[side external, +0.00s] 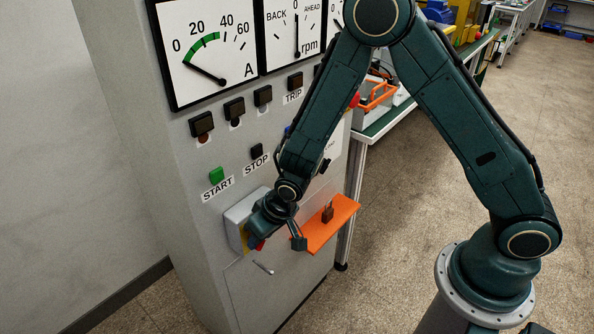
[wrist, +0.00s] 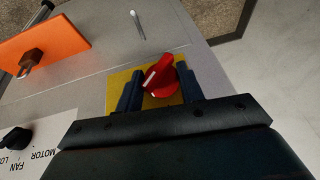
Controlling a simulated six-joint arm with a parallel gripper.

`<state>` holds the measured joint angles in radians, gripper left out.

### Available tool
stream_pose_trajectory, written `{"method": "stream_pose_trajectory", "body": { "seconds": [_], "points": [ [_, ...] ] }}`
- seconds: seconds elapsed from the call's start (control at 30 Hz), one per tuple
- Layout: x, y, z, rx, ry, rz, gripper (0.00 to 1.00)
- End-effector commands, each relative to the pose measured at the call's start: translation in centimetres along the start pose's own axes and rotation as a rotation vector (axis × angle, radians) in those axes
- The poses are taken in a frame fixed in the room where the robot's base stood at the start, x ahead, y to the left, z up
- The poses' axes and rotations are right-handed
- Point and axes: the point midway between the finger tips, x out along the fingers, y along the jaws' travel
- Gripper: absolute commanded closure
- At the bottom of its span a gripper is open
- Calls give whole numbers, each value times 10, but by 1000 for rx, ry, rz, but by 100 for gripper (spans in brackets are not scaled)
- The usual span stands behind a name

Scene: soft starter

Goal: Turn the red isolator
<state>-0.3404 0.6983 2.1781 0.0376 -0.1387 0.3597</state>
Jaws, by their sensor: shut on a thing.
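The red isolator (wrist: 160,77) is a rotary knob on a yellow plate (wrist: 118,80), set on the front of the grey cabinet. In the wrist view my gripper (wrist: 159,72) has one dark finger on each side of the knob, and it is shut on it. The knob's white mark sits at a slant. In the side external view my gripper (side external: 266,236) reaches the grey switch box (side external: 236,216) low on the cabinet. Only a small bit of red shows there, and the arm hides most of the knob.
An orange shelf-like plate (side external: 331,224) with a brown padlock (side external: 327,214) juts out to the right of my gripper. A short metal handle (side external: 263,267) is below. The green START button (side external: 216,175) and black STOP button (side external: 257,150) are above.

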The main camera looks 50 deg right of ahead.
Motion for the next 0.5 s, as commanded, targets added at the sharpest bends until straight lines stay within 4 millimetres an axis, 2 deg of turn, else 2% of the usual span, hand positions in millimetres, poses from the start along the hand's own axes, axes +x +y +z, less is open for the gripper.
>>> {"method": "stream_pose_trajectory", "body": {
  "seconds": [0.47,0.5],
  "points": [
    [0,-1,-1,5,2,-18,85],
    [0,-1,-1,5,2,-18,55]
  ]
}}
